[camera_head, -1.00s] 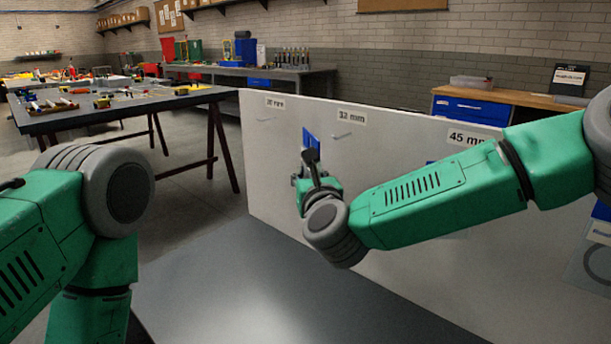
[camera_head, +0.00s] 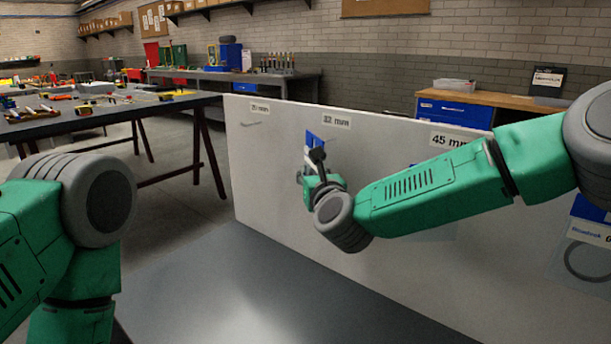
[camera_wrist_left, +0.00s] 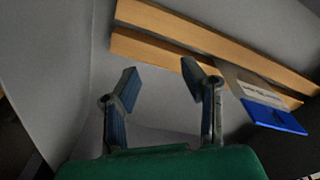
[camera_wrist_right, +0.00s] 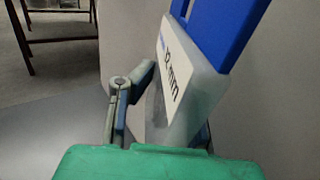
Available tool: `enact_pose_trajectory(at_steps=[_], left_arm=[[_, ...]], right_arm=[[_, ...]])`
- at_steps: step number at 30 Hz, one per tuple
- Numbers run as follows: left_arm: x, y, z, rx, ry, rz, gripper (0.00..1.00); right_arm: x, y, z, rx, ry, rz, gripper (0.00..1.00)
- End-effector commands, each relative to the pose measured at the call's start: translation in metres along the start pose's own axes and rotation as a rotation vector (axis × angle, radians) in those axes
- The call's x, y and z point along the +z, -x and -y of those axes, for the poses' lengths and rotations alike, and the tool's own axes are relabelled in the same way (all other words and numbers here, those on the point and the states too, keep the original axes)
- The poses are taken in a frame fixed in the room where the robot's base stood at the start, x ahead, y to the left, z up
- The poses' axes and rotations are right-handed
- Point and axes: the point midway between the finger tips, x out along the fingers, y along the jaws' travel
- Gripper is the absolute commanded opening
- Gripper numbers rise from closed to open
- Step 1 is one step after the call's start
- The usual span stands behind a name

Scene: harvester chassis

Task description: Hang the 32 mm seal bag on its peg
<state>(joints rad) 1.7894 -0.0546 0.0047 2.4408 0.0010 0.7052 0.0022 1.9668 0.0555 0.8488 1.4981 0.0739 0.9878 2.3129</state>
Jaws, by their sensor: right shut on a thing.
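The 32 mm seal bag (camera_wrist_right: 180,80) has a blue header and a white "32 mm" label in the right wrist view. My right gripper (camera_wrist_right: 160,98) is shut on its clear lower part; the far finger is mostly hidden behind it. In the head view the bag's blue header (camera_head: 313,138) stands up from my right gripper (camera_head: 309,180), in front of the board just below the "32 mm" label (camera_head: 337,121). The 32 mm peg is largely hidden there, and I cannot tell whether the bag touches it. My left gripper (camera_wrist_left: 160,85) is open and empty.
The white board (camera_head: 270,190) also carries a bare peg (camera_head: 252,124) at the left label and a "45 mm" label (camera_head: 447,140). Another blue-topped bag (camera_head: 585,245) hangs at right. A blue-ended bag (camera_wrist_left: 270,115) lies by wooden strips in the left wrist view. The grey surface (camera_head: 240,290) in front is clear.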

Motion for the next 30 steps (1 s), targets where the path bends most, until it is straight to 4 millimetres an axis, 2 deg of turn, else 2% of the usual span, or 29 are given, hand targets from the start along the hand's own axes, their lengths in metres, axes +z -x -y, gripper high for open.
enact_pose_trajectory(at_steps=[12, 18, 30], left_arm=[[0.000, -0.001, 0.000, 0.000, 0.000, 0.000, 0.37], [0.001, -0.015, 0.000, 0.000, 0.000, 0.001, 0.37], [0.001, -0.021, 0.000, 0.000, 0.000, 0.000, 0.37]], right_arm=[[-0.001, -0.016, 0.021, -0.001, 0.000, 0.000, 0.00], [-0.010, -0.021, 0.027, 0.000, -0.002, 0.000, 0.00], [-0.011, -0.023, 0.030, 0.000, -0.001, 0.000, 0.00]])
